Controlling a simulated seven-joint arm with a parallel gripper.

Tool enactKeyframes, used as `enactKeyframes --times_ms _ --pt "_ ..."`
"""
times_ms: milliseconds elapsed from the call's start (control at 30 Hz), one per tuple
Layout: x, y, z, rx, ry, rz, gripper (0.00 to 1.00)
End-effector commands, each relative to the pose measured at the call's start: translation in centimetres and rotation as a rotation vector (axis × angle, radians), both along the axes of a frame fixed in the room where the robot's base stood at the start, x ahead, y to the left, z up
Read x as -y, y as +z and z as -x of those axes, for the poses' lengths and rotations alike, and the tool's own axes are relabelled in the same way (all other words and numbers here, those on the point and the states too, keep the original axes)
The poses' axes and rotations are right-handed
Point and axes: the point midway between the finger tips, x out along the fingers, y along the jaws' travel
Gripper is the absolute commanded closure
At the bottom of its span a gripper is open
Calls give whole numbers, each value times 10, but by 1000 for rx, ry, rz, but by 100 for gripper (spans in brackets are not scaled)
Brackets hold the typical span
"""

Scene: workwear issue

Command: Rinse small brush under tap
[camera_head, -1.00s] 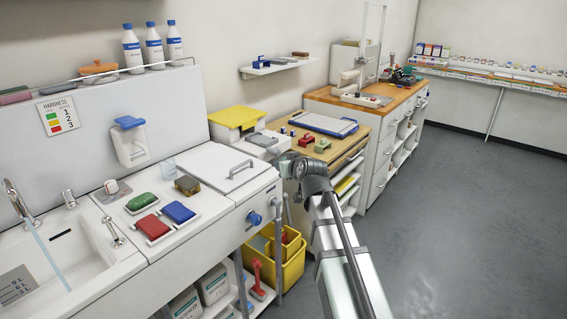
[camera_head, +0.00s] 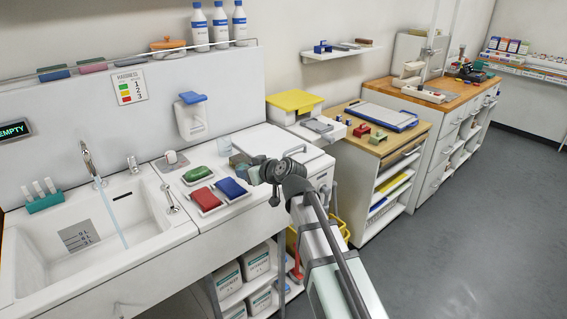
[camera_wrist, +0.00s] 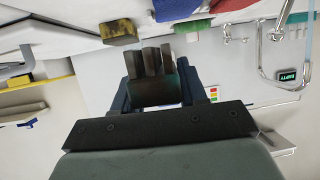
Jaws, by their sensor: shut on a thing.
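My gripper (camera_wrist: 157,92) is shut on the small brush (camera_wrist: 150,66), whose dark brown, split bristle block stands out between the fingers in the wrist view. Its handle is hidden. In the head view the end of my arm (camera_head: 262,173) is over the right part of the counter, and the brush cannot be made out there. The tap (camera_head: 88,160) stands left, with a thin stream of water running into the white sink (camera_head: 150,225). The tap also shows at the upper right of the wrist view (camera_wrist: 276,32). My gripper is well to the right of the water.
A small lever (camera_head: 170,198) is at the sink's right edge. A teal rack (camera_head: 43,200) stands at its back left.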

Motion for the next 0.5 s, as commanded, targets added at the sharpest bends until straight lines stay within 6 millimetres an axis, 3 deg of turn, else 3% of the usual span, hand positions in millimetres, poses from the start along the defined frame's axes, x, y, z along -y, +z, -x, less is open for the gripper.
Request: enactKeyframes --times_ms 100,500 --pt "-45 -3 22 0 98 -2 88" --pt "-176 -12 114 3 422 -8 88"
